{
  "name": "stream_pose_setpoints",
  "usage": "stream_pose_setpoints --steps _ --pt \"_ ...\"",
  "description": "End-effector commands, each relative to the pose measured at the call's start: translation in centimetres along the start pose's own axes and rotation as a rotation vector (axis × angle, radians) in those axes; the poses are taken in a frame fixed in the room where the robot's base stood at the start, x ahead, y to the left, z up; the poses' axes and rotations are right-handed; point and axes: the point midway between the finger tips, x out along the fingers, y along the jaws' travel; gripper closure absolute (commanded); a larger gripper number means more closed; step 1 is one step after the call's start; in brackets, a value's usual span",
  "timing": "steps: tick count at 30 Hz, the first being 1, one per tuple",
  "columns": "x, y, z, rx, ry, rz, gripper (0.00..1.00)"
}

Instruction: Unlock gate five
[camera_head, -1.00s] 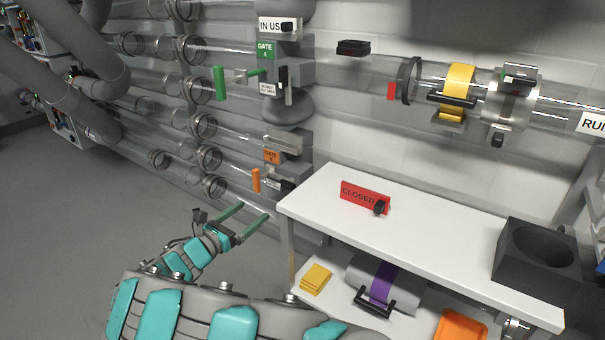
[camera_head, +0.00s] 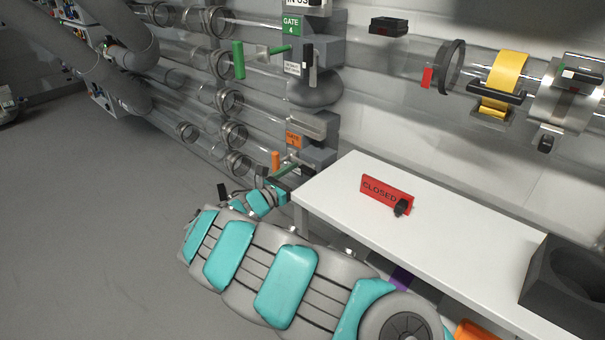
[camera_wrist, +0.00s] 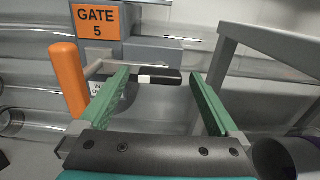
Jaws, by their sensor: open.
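Gate five is the grey block (camera_wrist: 150,57) with an orange "GATE 5" sign (camera_wrist: 97,20); the sign also shows small in the head view (camera_head: 293,140). An upright orange handle (camera_wrist: 67,78) stands left of the block. A horizontal black bar with a white band (camera_wrist: 165,77) crosses below the sign, beside a partly hidden white label (camera_wrist: 97,87). My gripper (camera_wrist: 160,80) is open, its two green fingers on either side of the bar's span. I cannot tell whether they touch it. In the head view my gripper (camera_head: 284,170) is at gate five, partly hidden.
A white table (camera_head: 450,230) with a red "CLOSED" sign (camera_head: 386,193) stands right of the gate; its grey frame (camera_wrist: 228,60) is close to my right finger. Gate four's green sign (camera_head: 291,25) is above. Clear tubes run behind; open floor lies left.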

Motion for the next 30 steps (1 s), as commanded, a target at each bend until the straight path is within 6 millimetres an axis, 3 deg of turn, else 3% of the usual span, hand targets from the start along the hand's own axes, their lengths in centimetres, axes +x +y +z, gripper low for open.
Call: stream_pose_setpoints --steps 9,30 --pt "0.29 -0.01 -0.03 0.0 0.0 0.0 0.04" --pt "0.26 0.01 -0.05 0.0 0.001 0.0 0.82"
